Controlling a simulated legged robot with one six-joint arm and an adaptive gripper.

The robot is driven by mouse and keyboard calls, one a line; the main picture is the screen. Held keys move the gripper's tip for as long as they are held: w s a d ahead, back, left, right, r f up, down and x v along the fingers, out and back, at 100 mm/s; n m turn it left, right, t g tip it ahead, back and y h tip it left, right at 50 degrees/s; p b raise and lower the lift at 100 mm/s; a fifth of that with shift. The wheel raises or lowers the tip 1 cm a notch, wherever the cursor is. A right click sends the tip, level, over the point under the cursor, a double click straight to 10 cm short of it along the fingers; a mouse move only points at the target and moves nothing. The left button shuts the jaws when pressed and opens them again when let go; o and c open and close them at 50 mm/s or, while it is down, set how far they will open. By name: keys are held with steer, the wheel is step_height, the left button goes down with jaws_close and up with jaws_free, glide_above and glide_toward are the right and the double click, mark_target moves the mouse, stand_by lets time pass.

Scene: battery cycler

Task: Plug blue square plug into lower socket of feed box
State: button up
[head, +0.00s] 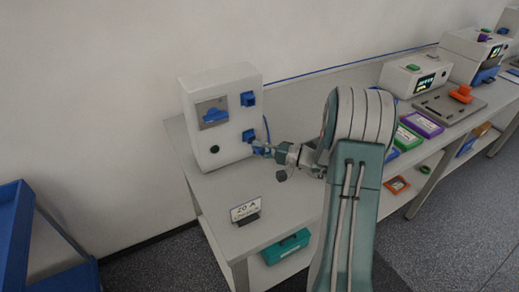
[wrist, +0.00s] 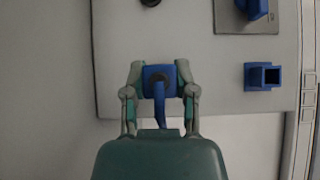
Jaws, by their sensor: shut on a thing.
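The feed box (head: 190,120) is a white box standing on the bench against the wall. Its upper blue socket (head: 248,99) is empty and also shows in the wrist view (wrist: 263,76). The lower blue socket (head: 248,135) is partly visible in the head view, just above and left of my gripper (head: 260,149). In the wrist view my gripper (wrist: 159,82) is shut on the blue square plug (wrist: 158,74), with one finger on each side and its blue cable trailing back. The plug faces the box and covers the lower socket's place. I cannot tell how far it is in.
A blue lever (head: 213,114) sits on a grey plate on the box, with a black round knob (head: 214,149) below. A small sign (head: 246,210) stands at the bench front. Other devices (head: 415,75) stand further right. A blue cart (head: 15,235) is at left.

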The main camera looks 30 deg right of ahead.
steer(key=shift+w, duration=0.75)
stand_by(0.8)
steer(key=o, duration=0.9)
steer(key=shift+o, duration=0.2)
steer(key=v, duration=1.2)
steer(key=s+a+r+n+g+h, duration=0.1)
steer(key=s+a+r+n+g, duration=0.15)
steer(key=a, duration=0.35)
steer(key=s+a+r+n+g+h, duration=0.1)
steer(key=s+a+r+g, duration=0.1)
steer(key=a+g, duration=0.35)
steer(key=s+a+r+n+g+h, duration=0.1)
steer(key=s+a+r+n+g, duration=0.15)
steer(key=a, duration=0.55)
steer(key=s+a+r+n+t+h, duration=0.1)
steer(key=s+r+h, duration=0.1)
steer(key=s+h, duration=0.3)
steer(key=s+a+r+n+t+h, duration=0.2)
steer(key=s+r+h, duration=0.1)
steer(key=s, duration=0.5)
steer(key=shift+s+a+r+h, duration=0.2)
steer(key=shift+a+r+h, duration=0.1)
steer(key=shift+h, duration=0.6)
